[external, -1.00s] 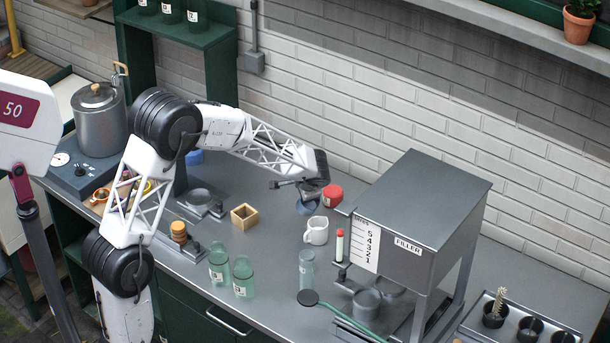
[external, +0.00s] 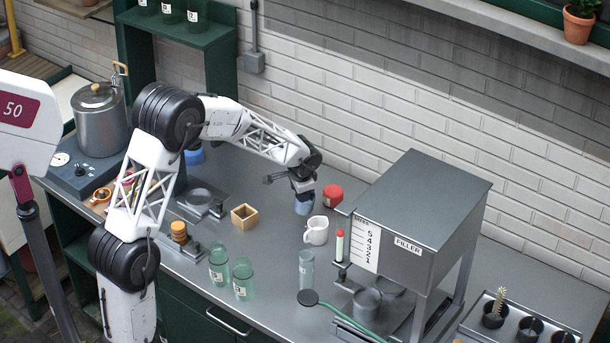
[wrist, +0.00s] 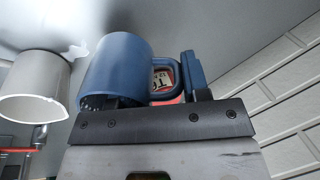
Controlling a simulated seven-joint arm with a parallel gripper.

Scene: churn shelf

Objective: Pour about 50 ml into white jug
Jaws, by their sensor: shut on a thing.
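My gripper (external: 301,181) is shut on a blue jug (external: 304,204), just behind and slightly left of the white jug (external: 316,231). In the wrist view the blue jug (wrist: 122,62) fills the middle, with its handle to the right and the dark jaws (wrist: 150,103) at its lower side. The exact grip point is partly hidden, and its contents do not show. The white jug stands upright on the steel counter. In the wrist view it (wrist: 32,88) is just left of the blue jug, with a small gap between them.
A red container (external: 332,195) stands close to the right of the blue jug. The filler machine (external: 420,215) is at the right. A wooden box (external: 244,216) and green bottles (external: 219,264) are left of the white jug. A clear cylinder (external: 306,268) stands in front.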

